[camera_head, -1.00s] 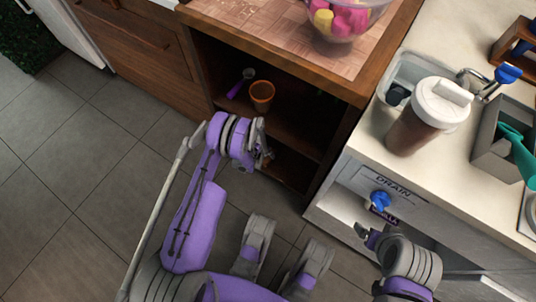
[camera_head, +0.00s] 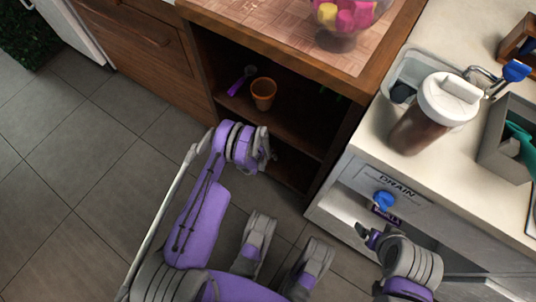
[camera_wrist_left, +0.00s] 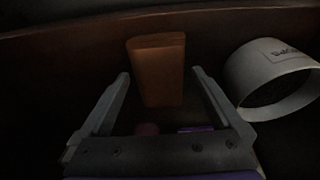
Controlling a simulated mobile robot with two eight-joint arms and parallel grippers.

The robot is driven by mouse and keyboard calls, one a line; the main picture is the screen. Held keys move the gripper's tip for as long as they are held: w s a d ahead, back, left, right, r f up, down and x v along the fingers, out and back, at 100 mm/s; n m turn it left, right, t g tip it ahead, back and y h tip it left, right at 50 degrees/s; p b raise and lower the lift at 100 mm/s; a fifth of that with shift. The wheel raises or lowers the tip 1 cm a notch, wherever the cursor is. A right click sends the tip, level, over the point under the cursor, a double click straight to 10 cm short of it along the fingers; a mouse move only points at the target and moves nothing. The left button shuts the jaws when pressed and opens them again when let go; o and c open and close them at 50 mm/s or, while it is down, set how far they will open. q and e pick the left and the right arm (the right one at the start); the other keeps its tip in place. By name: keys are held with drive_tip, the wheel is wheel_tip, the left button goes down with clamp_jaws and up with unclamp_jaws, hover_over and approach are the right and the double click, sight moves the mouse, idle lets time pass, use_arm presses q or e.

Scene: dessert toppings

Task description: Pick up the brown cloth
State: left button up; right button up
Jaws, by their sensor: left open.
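A brown, block-shaped item (camera_wrist_left: 157,70), which looks like the folded brown cloth, stands in the dark lower shelf in the left wrist view. My left gripper (camera_wrist_left: 160,100) is open, with one finger on each side of the item's lower part. I cannot tell whether the fingers touch it. In the head view my left gripper (camera_head: 268,155) is at the opening of the lower shelf compartment, and the cloth is not visible there. My right gripper (camera_head: 367,236) is by the white counter's front, too small to tell its jaw state.
A white round container with lettering (camera_wrist_left: 270,78) lies right of the brown item. An orange cup (camera_head: 263,92) and a purple scoop (camera_head: 242,80) are on the upper shelf. A lidded brown jar (camera_head: 425,125) stands on the white counter (camera_head: 366,140).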

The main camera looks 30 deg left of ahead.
use_arm(q)
drive_tip(key=shift+f, duration=0.1)
drive_tip(key=shift+c, duration=0.3)
drive_tip(key=c, duration=1.2)
